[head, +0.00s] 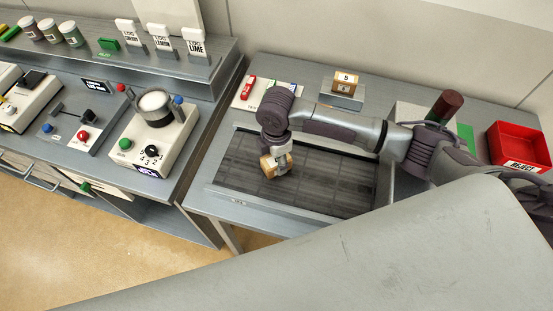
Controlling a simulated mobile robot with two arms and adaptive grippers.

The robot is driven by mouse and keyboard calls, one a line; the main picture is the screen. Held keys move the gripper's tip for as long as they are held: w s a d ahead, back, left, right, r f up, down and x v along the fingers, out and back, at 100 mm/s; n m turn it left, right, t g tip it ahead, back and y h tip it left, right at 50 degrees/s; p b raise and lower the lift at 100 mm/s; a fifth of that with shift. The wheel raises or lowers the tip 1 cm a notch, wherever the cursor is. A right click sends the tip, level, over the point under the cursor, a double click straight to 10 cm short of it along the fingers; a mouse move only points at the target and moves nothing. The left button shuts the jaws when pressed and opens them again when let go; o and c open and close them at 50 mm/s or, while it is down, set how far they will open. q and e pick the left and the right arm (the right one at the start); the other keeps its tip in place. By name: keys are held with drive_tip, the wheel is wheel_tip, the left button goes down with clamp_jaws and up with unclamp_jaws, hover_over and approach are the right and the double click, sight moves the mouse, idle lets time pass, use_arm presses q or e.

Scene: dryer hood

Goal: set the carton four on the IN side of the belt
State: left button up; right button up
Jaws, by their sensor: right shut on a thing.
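My right gripper (277,152) reaches in from the right and points down over the left half of the dark belt (330,187). It is shut on a small tan carton (268,168). The carton's number is too small and too covered to read surely. The carton is at or just above the belt; I cannot tell whether it touches. A small label (238,203), too small to read surely, is on the belt frame's front left edge. My left gripper is out of view.
A carton marked 5 (345,81) sits on a grey stand behind the belt. A red REJECT bin (520,149) and a dark red cylinder (444,106) are at the right. A control bench (100,150) stands left. A large grey surface (330,275) fills the foreground.

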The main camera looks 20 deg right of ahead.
drive_tip(key=shift+f, duration=0.1)
drive_tip(key=o, duration=1.2)
drive_tip(key=shift+r+b, duration=1.7)
drive_tip(key=shift+r, duration=4.45)
drive_tip(key=shift+s+f, duration=0.1)
